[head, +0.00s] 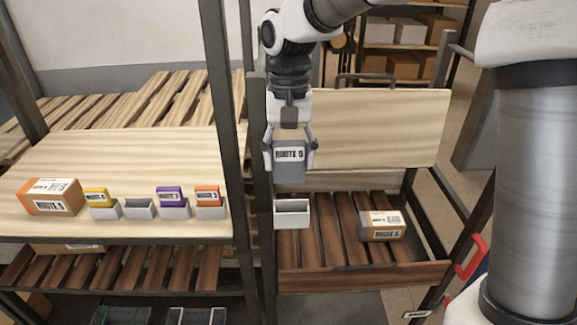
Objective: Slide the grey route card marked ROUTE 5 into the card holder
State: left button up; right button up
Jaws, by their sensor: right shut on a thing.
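The grey route card (289,172) reads ROUTE 5 and hangs upright below my right gripper (290,145). The gripper is shut on its upper part, with a finger on each side. A gap shows between the card's lower edge and the holder. The holder looks empty. My left gripper is not in view.
On the left shelf (120,150) stand white holders with yellow (97,196), purple (172,196) and orange (208,193) cards, one empty holder (139,208) and an orange-brown box (53,196). A grey-brown box (381,226) lies on the cart's slats. A dark post (262,150) stands left of the gripper.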

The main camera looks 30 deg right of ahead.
aim_at(292, 182)
jog(key=shift+w+d, duration=0.25)
jog(key=shift+w, duration=0.2)
jog(key=shift+d, duration=0.15)
jog(key=shift+s+d, duration=0.1)
jog(key=shift+s, duration=0.4)
jog(key=shift+s+f, duration=0.2)
jog(key=shift+f, duration=0.05)
jog(key=f, duration=0.1)
jog(key=w+f, duration=0.1)
jog(key=f, duration=0.1)
jog(key=shift+f, duration=0.6)
jog(key=shift+s+f, duration=0.3)
jog(key=shift+f, duration=0.05)
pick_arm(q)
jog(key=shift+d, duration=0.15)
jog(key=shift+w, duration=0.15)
pick_arm(e)
jog(key=shift+w+f, duration=0.1)
jog(key=shift+w, duration=0.05)
